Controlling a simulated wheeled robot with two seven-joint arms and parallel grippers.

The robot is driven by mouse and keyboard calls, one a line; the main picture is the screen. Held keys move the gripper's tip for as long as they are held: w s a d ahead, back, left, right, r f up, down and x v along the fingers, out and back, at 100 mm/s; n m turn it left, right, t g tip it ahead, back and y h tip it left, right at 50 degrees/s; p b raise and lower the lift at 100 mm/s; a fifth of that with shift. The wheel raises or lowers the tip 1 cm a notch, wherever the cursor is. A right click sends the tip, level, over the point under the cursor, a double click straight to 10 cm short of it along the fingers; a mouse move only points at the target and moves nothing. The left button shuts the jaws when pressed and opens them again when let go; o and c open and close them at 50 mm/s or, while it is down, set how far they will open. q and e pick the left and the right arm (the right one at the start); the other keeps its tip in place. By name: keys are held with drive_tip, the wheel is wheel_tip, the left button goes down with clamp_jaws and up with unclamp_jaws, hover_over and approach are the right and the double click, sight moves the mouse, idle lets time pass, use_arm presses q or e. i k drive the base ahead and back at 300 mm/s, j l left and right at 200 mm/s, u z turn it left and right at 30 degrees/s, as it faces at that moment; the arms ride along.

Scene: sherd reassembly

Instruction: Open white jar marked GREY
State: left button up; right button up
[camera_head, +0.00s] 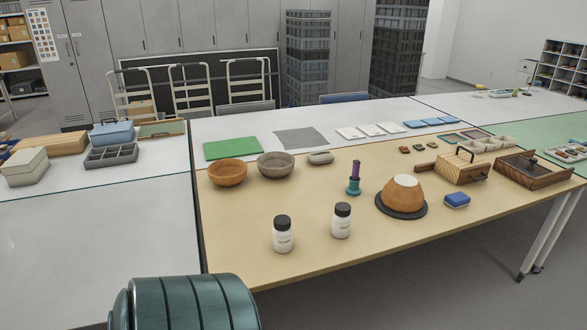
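Two white jars with black lids stand upright near the front edge of the tan table. The left jar (283,238) is a little nearer to me, and the right jar (341,223) stands beside it with a gap between them. Both lids are on. Each jar has small dark label print, too small for me to tell which is marked GREY. Neither of my grippers is in view.
Behind the jars are a brown bowl (227,173), a grey bowl (276,165) and a purple-teal tool (354,179). Right of them, an orange-brown pot (402,194) sits on a dark disc (413,213), beside a blue block (457,200). The tan table (240,240) is clear around the jars.

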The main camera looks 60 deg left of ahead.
sight(340, 226)
drive_tip(key=i+l+u, duration=0.1)
drive_tip(key=u, duration=1.4)
drive_tip(key=l+u, duration=0.7)
drive_tip(key=k+l+u, duration=0.1)
drive_tip(key=u, duration=0.2)
drive_tip(key=k+l+u, duration=0.1)
drive_tip(key=l, duration=0.3)
drive_tip(key=k+l, duration=0.15)
drive_tip(key=l, duration=0.2)
drive_tip(key=k+l+u, duration=0.15)
drive_tip(key=l, duration=0.25)
